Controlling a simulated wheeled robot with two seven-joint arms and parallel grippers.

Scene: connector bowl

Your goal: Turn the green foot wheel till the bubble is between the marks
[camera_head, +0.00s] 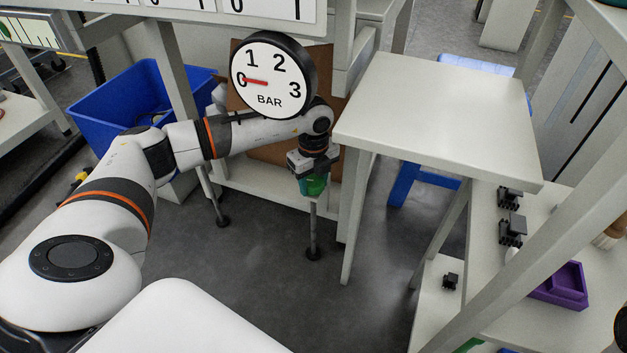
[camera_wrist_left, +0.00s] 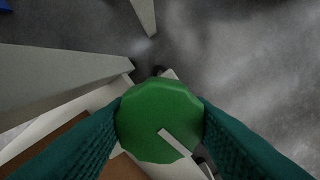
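The green foot wheel (camera_head: 314,187) sits on a thin table leg under the frame, in the middle of the head view. In the left wrist view the wheel (camera_wrist_left: 160,115) is faceted with a pale line on its face, slanting to the lower right. My left gripper (camera_head: 313,175) is around the wheel, its teal fingers against opposite sides of the rim. A pale panel with dark ticks and a greenish part (camera_head: 28,30) is at the upper left; it is cut off, and I cannot make out a bubble. My right gripper is not in view.
A round dial marked BAR (camera_head: 270,98) hangs just above my left forearm, its red needle near 0. A pale table (camera_head: 435,110) stands right of the wheel. A blue bin (camera_head: 120,105) is at left. A shelf with black connectors and a purple bowl (camera_head: 562,285) is at right.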

